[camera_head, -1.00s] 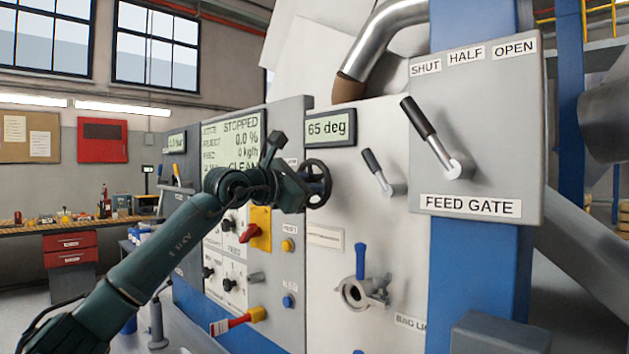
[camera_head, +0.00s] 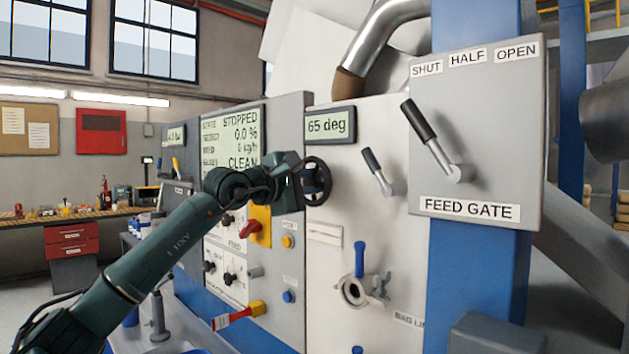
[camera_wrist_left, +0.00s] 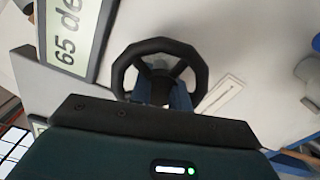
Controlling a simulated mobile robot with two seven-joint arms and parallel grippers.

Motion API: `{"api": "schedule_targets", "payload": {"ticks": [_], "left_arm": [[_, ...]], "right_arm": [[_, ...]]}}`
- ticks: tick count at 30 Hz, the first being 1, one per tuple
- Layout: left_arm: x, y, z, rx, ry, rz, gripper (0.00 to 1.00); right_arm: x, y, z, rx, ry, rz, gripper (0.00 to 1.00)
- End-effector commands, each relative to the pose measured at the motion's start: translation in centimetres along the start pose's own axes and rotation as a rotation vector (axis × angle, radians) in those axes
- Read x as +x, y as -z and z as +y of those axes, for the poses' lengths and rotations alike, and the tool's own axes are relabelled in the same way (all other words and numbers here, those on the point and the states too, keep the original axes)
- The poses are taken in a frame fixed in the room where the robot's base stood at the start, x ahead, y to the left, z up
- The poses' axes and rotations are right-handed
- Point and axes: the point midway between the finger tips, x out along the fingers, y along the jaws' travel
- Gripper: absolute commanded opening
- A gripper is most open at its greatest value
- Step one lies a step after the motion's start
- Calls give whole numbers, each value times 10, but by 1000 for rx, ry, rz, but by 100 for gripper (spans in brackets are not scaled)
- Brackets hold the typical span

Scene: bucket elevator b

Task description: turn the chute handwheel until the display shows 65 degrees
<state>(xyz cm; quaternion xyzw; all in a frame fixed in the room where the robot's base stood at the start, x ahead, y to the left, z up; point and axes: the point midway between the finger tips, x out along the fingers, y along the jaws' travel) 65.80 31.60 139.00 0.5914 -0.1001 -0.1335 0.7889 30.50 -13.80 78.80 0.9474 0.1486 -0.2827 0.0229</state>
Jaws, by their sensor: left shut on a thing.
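The black chute handwheel (camera_head: 328,181) is on the pale machine panel, just below the angle display (camera_head: 330,125). The display reads 65 deg. My left gripper (camera_head: 306,181) reaches the wheel from the left and is shut on it. In the left wrist view the blue fingers (camera_wrist_left: 163,90) are at the wheel's hub and spokes, inside the many-sided rim (camera_wrist_left: 158,45). The exact finger contact is partly hidden by the gripper body. The display also shows in the left wrist view (camera_wrist_left: 70,35), turned sideways. My right gripper is not in view.
A larger status screen (camera_head: 231,138) reads STOPPED and CLEAN, left of the wheel. A small lever (camera_head: 374,165) and the feed gate lever (camera_head: 430,135) stick out to the right. A red and yellow switch (camera_head: 255,227) lies below my forearm, and a blue-handled valve (camera_head: 360,270) sits lower down.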

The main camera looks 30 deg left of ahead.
Motion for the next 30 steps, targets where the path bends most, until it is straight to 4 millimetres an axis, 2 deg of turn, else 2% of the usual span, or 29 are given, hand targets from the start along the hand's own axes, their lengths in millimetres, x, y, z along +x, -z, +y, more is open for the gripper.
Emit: {"api": "schedule_targets", "payload": {"ticks": [15,16,19,26,30], "left_arm": [[0,0,-1,20,3,1,0],[0,0,-1,20,3,1,19],[0,0,-1,20,2,1,27],[0,0,-1,20,1,0,27],[-10,2,-2,21,-1,1,27]], "right_arm": [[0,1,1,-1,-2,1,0],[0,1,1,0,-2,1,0],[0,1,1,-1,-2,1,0],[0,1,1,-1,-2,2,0],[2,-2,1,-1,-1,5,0]]}}
